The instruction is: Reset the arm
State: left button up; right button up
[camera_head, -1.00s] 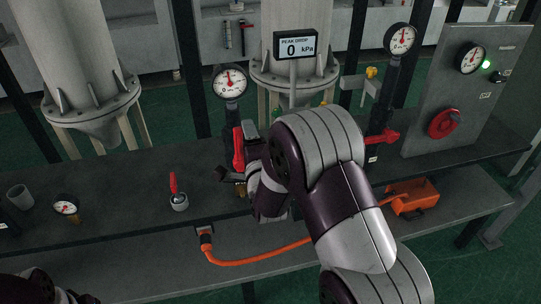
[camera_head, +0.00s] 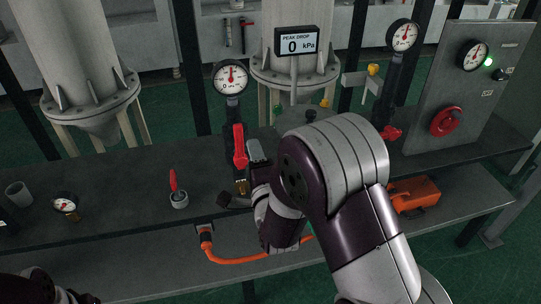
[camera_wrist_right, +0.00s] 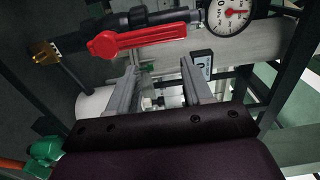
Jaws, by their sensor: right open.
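My right arm reaches in from the lower right over the bench. Its gripper (camera_head: 242,178) is beside the red valve lever (camera_head: 239,147), below a round dial gauge (camera_head: 231,77). In the right wrist view the two grey fingers of the gripper (camera_wrist_right: 159,72) are apart with nothing between them. The red lever (camera_wrist_right: 135,39) and its brass fitting (camera_wrist_right: 45,52) lie beyond the fingertips, clear of them. Only a dark part of my left arm shows at the bottom left; its gripper is not in view.
A loose gauge (camera_head: 65,204), a red-handled valve (camera_head: 178,190) and a grey cup (camera_head: 19,194) stand on the bench (camera_head: 120,180). An orange hose (camera_head: 235,262) and orange box (camera_head: 416,193) are lower down. A panel (camera_head: 455,90) stands at right. The display reads 0 kPa.

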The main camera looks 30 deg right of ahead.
dwell(0.4)
jog(key=s+a+f+n+g+y+p, duration=0.1)
jog(key=s+a+f+n+g+y, duration=0.15)
jog(key=f+n+g, duration=0.2)
jog(key=s+a+f+n+g+y, duration=0.1)
jog(key=s+f+n+g, duration=0.25)
jog(key=f+n, duration=0.25)
jog(key=s+a+r+n+g+p, duration=0.2)
jog(key=s+r+n+g+p, duration=0.4)
jog(key=s+n, duration=0.4)
jog(key=shift+s+r+g+p, duration=0.3)
jog(key=shift+s+r+g, duration=0.25)
jog(key=shift+r+g, duration=0.45)
jog(key=shift+y, duration=0.25)
dwell(2.1)
